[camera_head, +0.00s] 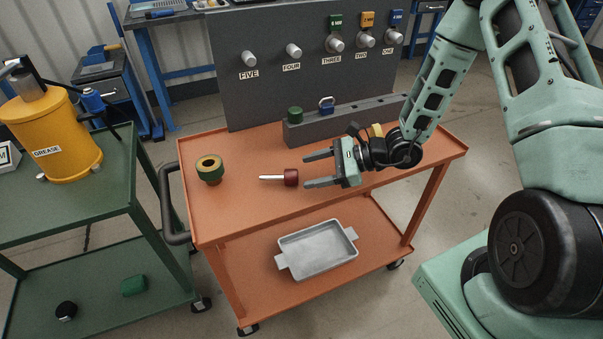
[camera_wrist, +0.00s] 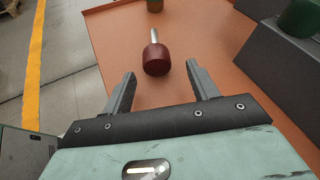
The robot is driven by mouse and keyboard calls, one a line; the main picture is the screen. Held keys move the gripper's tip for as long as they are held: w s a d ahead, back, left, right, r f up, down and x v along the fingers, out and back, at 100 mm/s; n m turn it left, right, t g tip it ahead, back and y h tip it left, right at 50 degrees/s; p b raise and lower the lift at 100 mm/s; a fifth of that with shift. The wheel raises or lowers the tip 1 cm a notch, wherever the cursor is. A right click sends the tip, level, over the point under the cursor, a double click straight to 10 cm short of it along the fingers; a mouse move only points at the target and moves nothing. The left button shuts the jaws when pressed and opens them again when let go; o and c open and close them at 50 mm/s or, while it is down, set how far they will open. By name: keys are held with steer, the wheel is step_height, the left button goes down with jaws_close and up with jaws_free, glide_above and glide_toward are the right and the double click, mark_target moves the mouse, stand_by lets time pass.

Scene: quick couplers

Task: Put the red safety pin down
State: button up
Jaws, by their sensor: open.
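The red safety pin (camera_head: 290,177) has a dark red head and a pale metal shank. It lies on its side on the orange cart top (camera_head: 235,150), with the shank pointing left in the head view. My gripper (camera_head: 306,170) is open and empty just right of the pin's head. In the wrist view the pin (camera_wrist: 156,60) lies ahead of the open fingers (camera_wrist: 160,80), its head nearest me and its shank pointing away. The fingers appear apart from the pin. Whether the pin's underside rests fully flat cannot be seen.
A grey panel (camera_head: 270,70) with numbered couplers rises behind. A metal tray (camera_head: 316,250) sits on the lower shelf.

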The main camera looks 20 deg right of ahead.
steer(key=v, duration=0.6)
steer(key=shift+s+d+r, duration=0.15)
steer(key=shift+d, duration=0.15)
steer(key=shift+s+d+r, duration=0.3)
steer(key=shift+d, duration=0.05)
steer(key=s+a+r+n+g+h, duration=0.1)
steer(key=s+a+r+n+g, duration=0.2)
steer(key=s+a+n+g, duration=0.3)
steer(key=s+a+r+n+g+h, duration=0.1)
steer(key=s+a+r+n+g, duration=0.25)
steer(key=a+n, duration=0.3)
steer(key=s+a+r+n+t+h, duration=0.1)
steer(key=s+a+r+n+h, duration=0.1)
steer(key=s+n, duration=0.4)
steer(key=s+a+r+n+t+h, duration=0.2)
steer(key=s+n+h, duration=0.4)
steer(key=n, duration=0.4)
steer(key=shift+a+r+h, duration=0.45)
steer(key=shift+r+h, duration=0.35)
steer(key=shift+r, duration=0.45)
steer(key=shift+s, duration=0.1)
